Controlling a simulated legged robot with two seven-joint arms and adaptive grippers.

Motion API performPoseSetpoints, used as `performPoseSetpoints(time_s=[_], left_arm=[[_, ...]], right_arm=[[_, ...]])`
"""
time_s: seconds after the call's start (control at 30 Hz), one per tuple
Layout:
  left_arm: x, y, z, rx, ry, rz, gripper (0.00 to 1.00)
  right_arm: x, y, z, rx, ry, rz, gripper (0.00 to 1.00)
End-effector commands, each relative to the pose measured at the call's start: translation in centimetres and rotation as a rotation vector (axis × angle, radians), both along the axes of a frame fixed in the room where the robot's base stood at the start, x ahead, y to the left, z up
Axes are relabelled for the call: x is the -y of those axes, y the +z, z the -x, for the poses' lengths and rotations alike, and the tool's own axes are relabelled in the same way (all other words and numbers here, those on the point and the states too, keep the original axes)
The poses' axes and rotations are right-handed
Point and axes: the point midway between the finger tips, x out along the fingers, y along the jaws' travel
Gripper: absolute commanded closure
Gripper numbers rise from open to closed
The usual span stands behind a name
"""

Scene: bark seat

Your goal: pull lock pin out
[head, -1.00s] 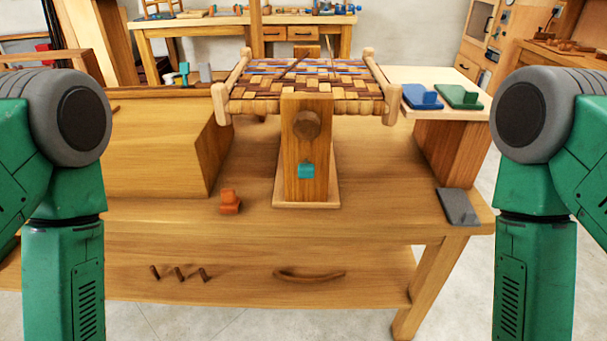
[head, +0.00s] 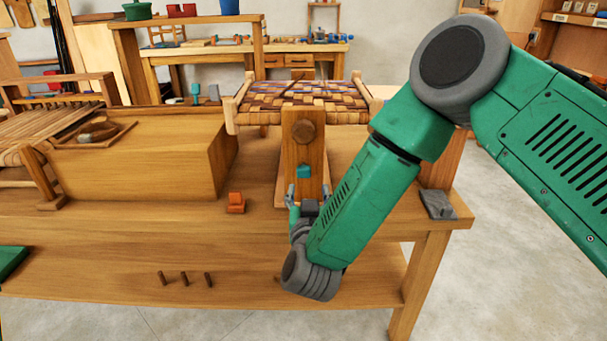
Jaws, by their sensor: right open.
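A small teal piece (head: 304,171), which looks like the lock pin, sits on the front of an upright wooden post (head: 292,155). A round dark wooden knob (head: 304,131) is above it on the same post. The post stands in front of a woven bark seat (head: 300,99) on a wooden frame. My right gripper (head: 308,192) is open just below and in front of the teal piece, its fingers apart on either side of the post's lower front. I cannot tell whether it touches the post. My left gripper is out of view.
An orange block (head: 236,203) stands left of the post on the bench (head: 255,215). A grey block (head: 438,204) lies near the bench's right corner. A large wooden box (head: 140,160) fills the left side.

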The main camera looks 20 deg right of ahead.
Motion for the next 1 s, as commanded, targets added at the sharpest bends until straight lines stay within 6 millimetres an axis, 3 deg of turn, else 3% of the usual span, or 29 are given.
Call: performPoseSetpoints(time_s=[0.2,0.4,0.6,0.87,1.0], left_arm=[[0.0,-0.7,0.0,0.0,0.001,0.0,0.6],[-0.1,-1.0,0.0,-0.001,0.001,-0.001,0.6],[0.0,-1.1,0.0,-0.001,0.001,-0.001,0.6],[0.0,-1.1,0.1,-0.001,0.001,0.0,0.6],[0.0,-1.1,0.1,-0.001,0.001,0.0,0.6]], right_arm=[[0.9,0.0,-4.6,0.002,0.0,0.004,0.5],[1.9,-0.1,-7.4,0.002,0.002,0.002,0.5],[2.5,-0.1,-8.5,-0.001,0.002,-0.001,0.5],[2.2,0.0,-8.6,-0.001,0.004,0.002,0.5],[2.1,0.0,-8.6,0.0,0.003,0.003,0.99]])
